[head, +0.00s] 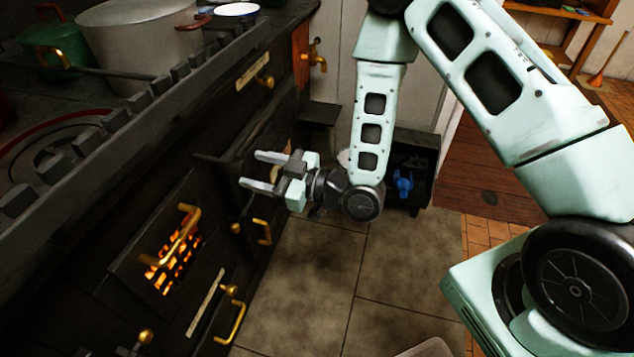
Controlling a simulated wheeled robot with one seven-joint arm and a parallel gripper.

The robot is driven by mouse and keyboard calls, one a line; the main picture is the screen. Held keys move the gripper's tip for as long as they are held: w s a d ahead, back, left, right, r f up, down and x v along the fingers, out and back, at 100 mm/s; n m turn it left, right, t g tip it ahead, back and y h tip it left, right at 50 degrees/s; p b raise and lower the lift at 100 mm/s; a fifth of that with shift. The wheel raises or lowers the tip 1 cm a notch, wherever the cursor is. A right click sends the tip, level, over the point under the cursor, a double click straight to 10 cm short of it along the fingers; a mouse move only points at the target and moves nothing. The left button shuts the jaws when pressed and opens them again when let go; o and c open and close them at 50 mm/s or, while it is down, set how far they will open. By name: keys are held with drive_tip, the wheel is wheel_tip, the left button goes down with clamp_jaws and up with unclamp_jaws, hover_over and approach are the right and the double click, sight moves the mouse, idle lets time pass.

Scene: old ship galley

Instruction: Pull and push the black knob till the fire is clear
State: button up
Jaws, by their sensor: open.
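The black stove (130,230) fills the left side of the head view. Its fire glows orange through a slotted grate (170,275) behind a brass handle. A short dark bar (207,157) juts from the stove front just left of my gripper. It may be the black knob, but it is dark against dark and I cannot be sure. My gripper (251,169) is open, its two grey fingers pointing left at the stove front. I see nothing held between them. Whether the fingertips touch the stove I cannot tell.
Brass handles (264,232) and (235,320) on the lower doors stick out from the stove. A large pot (140,40) and a green pot (55,50) stand on top behind a rail. A dark box with a blue item (403,184) stands behind my arm. Tiled floor (310,270) is clear.

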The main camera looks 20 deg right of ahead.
drive_tip(key=p+v, duration=0.2)
drive_tip(key=v, duration=1)
drive_tip(key=shift+s+d+p, duration=0.25)
drive_tip(key=shift+p, duration=0.15)
